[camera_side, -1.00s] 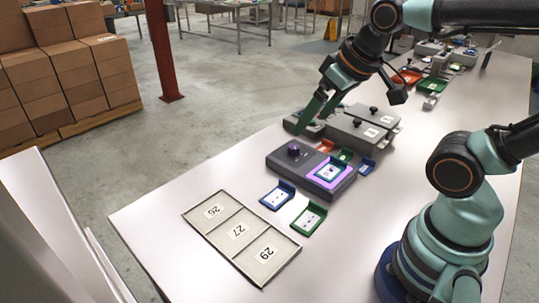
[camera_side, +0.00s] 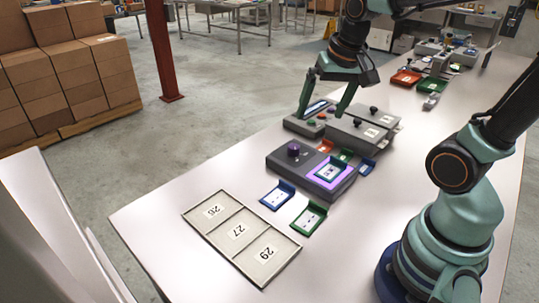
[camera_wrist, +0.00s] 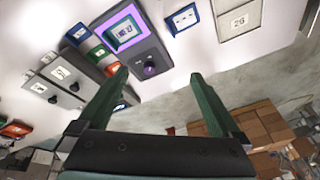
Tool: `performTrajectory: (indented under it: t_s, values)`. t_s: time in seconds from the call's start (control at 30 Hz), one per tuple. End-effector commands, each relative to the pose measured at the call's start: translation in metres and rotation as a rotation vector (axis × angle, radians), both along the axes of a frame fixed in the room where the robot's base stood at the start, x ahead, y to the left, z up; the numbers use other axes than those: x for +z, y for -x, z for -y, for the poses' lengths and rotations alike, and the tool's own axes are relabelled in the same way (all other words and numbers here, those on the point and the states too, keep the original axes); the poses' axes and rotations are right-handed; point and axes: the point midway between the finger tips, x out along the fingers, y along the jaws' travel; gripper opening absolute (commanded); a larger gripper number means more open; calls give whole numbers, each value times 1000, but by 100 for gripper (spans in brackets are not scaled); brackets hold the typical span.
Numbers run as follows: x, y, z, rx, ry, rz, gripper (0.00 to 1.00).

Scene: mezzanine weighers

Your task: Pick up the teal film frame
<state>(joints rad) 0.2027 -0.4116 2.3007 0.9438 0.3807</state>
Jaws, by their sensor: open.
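A small film frame (camera_side: 330,172) with a white label lies on the purple plate of a dark weigher (camera_side: 286,165); its border looks blue-green, so it may be the teal one. In the wrist view this frame (camera_wrist: 125,32) is at upper left, beyond my left fingertip. A green frame (camera_side: 308,219) and a blue frame (camera_side: 277,196) lie on the table in front of the weigher. My gripper (camera_side: 320,114) is open and empty, above the button console behind the weigher. In the wrist view my gripper (camera_wrist: 160,74) has its fingers wide apart with nothing between them.
A shallow tray (camera_side: 207,233) has compartments labelled 26, 27 and 29. Grey knobbed boxes (camera_side: 365,135) stand behind the weigher. Orange (camera_side: 325,146), green (camera_side: 346,156) and blue (camera_side: 367,166) small items sit beside it. Bare table (camera_side: 165,200) lies at the front left.

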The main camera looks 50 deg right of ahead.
Motion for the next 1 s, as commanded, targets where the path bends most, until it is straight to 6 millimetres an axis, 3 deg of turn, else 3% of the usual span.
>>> performTrajectory:
  t_s: [0.2, 0.43, 0.67, 1.0]
  values:
    - [-31, -12, 66, -492, -116, -135, 100]
    - [-62, -10, 116, -870, -188, -224, 100]
    - [-79, -7, 130, -984, -207, -250, 100]
    - [-132, -6, 129, -981, -207, -252, 100]
